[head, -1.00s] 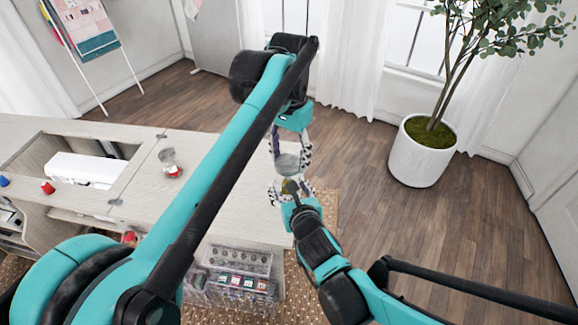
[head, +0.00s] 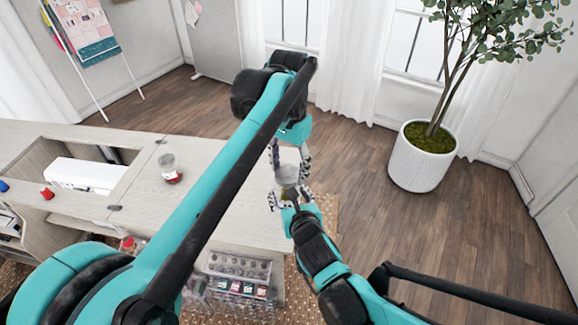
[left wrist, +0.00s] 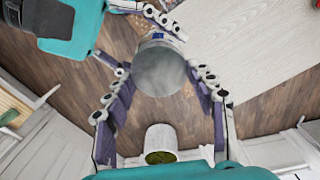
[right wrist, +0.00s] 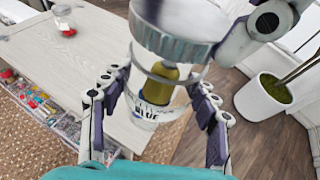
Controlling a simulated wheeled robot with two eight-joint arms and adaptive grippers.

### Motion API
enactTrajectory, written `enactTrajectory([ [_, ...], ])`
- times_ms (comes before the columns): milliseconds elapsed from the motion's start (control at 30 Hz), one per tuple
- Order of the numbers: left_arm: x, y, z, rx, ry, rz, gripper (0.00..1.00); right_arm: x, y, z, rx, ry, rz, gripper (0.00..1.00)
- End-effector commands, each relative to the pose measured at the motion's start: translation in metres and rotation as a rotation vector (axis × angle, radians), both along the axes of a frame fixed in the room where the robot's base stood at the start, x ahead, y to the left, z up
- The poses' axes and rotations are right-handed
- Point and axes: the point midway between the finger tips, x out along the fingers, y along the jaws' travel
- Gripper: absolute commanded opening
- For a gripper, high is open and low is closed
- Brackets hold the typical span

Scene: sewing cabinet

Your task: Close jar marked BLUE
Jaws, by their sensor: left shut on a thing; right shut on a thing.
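The jar marked BLUE (right wrist: 150,112) is clear, with an olive-yellow thing inside and BLUE lettering on its side. It is between the fingers of my right gripper (head: 289,197), which is shut on it. A round grey lid (left wrist: 160,70) is between the fingers of my left gripper (head: 291,163), which is shut on it. In the right wrist view the lid (right wrist: 172,45) is over the jar's mouth, with a gap seeming to show between them. Whether they touch at any point cannot be told. In the head view the fingers hide much of the jar.
Another clear jar with red contents (head: 170,168) stands on the pale cabinet top (head: 225,215). A red spool (head: 47,193) is at the left. A clear organizer (head: 240,285) is at the cabinet's end. A potted plant (head: 420,160) stands on the right, with open floor around it.

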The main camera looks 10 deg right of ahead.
Motion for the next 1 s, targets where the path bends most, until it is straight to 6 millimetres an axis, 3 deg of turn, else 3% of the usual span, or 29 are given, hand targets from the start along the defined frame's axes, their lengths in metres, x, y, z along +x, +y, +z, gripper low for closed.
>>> enactTrajectory([
  [633, 0.000, 0.000, -0.011, 0.000, 0.000, 0.000, 0.47, 0.000, 0.000, 0.000, 0.000, -0.001, 0.000, 0.08],
  [667, 0.000, 0.000, -0.012, 0.000, 0.000, 0.000, 0.47, 0.000, 0.000, 0.000, 0.000, -0.001, 0.000, 0.00],
  [767, 0.000, 0.000, -0.011, 0.000, 0.000, -0.025, 0.47, 0.000, 0.000, 0.000, 0.000, 0.000, 0.000, 0.00],
  [867, -0.001, 0.000, -0.011, -0.001, 0.000, -0.142, 0.47, 0.000, 0.000, 0.000, 0.000, 0.000, 0.000, 0.00],
  [1000, -0.002, -0.001, -0.011, -0.003, 0.001, -0.458, 0.47, 0.000, 0.000, 0.000, 0.000, 0.000, 0.000, 0.00],
])
